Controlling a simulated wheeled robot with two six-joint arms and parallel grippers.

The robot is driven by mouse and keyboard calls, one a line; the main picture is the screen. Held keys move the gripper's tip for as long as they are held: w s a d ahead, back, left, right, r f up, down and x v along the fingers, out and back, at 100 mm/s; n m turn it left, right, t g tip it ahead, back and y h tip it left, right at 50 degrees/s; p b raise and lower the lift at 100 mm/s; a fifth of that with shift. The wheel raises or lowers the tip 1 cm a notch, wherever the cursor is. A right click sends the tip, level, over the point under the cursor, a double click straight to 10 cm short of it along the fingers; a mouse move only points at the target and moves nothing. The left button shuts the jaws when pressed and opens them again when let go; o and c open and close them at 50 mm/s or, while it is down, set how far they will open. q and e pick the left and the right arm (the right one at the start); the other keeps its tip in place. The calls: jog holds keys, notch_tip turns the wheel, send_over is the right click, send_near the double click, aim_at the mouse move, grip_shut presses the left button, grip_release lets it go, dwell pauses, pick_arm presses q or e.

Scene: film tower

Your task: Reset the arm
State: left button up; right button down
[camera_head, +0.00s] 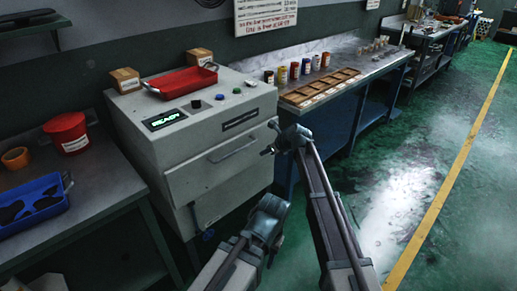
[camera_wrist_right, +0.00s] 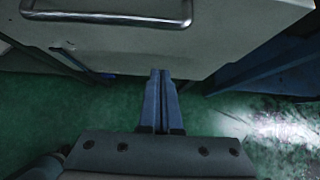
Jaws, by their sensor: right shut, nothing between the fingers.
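My right gripper (camera_head: 271,138) is in front of the grey machine (camera_head: 225,175). In the right wrist view its fingers (camera_wrist_right: 160,75) are together, with nothing between them. The fingertips show just below the lower edge of the machine's front panel (camera_wrist_right: 190,45), over the green floor. My left arm (camera_head: 240,258) shows low in the middle of the head view. I cannot make out its fingers.
The machine's handle (camera_head: 233,150) is shut against its front, close to my right gripper. A red tray (camera_head: 182,82) lies on top. A workbench (camera_head: 365,75) with jars and a wooden rack (camera_head: 320,88) stands right. A blue tray (camera_head: 33,204) lies left. Floor right is clear.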

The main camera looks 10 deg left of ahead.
pick_arm(q)
jog(key=shift+r+p, duration=0.35)
jog(key=shift+r, duration=0.3)
pick_arm(e)
jog(key=shift+v, duration=0.95)
jog(key=s+d+f+n+g+h, duration=0.2)
jog(key=s+d+f+n+h, duration=0.15)
jog(key=s+d+n, duration=1.25)
jog(key=s+d+f+n+g+h, duration=0.35)
jog(key=s+d+n, duration=0.7)
jog(key=s, duration=0.95)
jog(key=s+a+n+h, duration=0.1)
jog(key=s+a+n, duration=0.3)
jog(key=a, duration=0.6)
pick_arm(q)
notch_tip(320, 180, up, 15)
jog(key=p, duration=1.4)
jog(key=shift+f+p, duration=0.2)
jog(key=shift+p, duration=0.1)
pick_arm(e)
notch_tip(320, 180, up, 15)
jog(key=s+m, duration=0.1)
jog(key=shift+a, duration=0.3)
jog(key=shift+s+r, duration=0.1)
jog(key=shift+s, duration=0.05)
pick_arm(q)
jog(key=shift+c, duration=0.3)
